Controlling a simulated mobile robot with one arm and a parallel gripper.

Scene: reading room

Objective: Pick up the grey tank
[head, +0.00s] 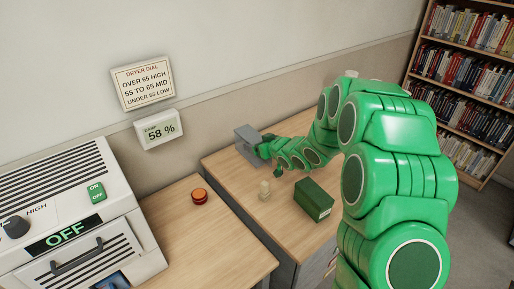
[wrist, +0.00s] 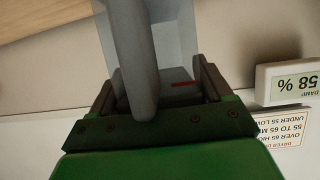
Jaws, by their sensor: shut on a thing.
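The grey tank (head: 247,141) is a box-like grey container at the back of the wooden desk, by the wall, in the head view. My gripper (head: 268,149) is at its right side, at the end of my green arm. In the wrist view the grey tank (wrist: 172,35) fills the top middle, with a thick grey bar at its front, between the two dark fingers of my gripper (wrist: 158,90). The gripper is shut on it. I cannot tell whether the tank touches the desk. A small red mark shows near its lower part.
A red button (head: 199,196) is on the nearer counter. A white dryer (head: 70,215) reading OFF stands left. The wall display (head: 158,130) reads 58 %. A bookcase (head: 465,80) is at right.

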